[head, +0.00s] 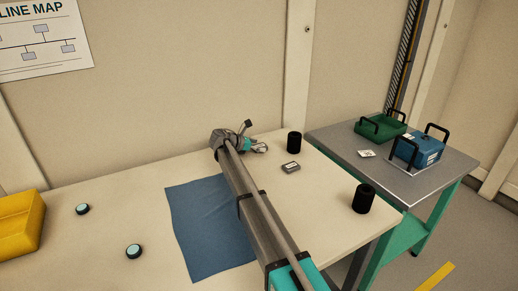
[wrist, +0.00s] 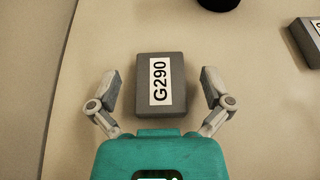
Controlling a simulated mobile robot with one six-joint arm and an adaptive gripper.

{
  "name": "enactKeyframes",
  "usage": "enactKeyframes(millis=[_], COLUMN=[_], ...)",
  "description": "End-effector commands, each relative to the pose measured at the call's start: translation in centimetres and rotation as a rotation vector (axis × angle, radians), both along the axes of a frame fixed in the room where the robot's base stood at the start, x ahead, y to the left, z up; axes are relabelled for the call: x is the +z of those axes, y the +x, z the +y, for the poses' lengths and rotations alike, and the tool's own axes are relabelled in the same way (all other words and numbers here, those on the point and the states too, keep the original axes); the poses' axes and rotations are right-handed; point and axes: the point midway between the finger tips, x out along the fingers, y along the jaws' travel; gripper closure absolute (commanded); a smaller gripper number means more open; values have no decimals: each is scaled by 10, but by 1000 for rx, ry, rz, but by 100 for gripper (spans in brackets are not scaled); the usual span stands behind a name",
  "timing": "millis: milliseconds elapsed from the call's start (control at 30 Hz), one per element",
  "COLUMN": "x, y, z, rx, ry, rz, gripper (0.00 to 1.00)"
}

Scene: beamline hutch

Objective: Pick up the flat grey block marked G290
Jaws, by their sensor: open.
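The flat grey block marked G290 (wrist: 176,107) lies on the table in the wrist view, its white label facing up. My gripper (wrist: 161,80) is open, with one finger on each side of the block. A gap shows between each finger and the block, so neither touches it in the picture. In the head view my gripper (head: 258,147) is low over the far part of the table, and I cannot clearly make out the G290 block there.
A second labelled grey block (wrist: 308,42) lies to the right; it also shows in the head view (head: 290,168). Black cylinders stand near it, one behind (head: 294,142) and one at front right (head: 363,198). A blue cloth (head: 190,215) lies under my arm. A side table (head: 345,142) holds cases.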

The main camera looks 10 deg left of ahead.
Motion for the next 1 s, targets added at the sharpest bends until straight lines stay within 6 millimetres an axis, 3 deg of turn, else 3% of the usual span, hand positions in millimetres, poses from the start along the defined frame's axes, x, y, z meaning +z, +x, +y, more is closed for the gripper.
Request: enactKeyframes(millis=[33,500,1000], x=[0,0,7], y=[0,0,0], z=[0,1,1], rx=[0,1,1], ry=[0,0,0], rz=[0,0,0], gripper=[6,89,90])
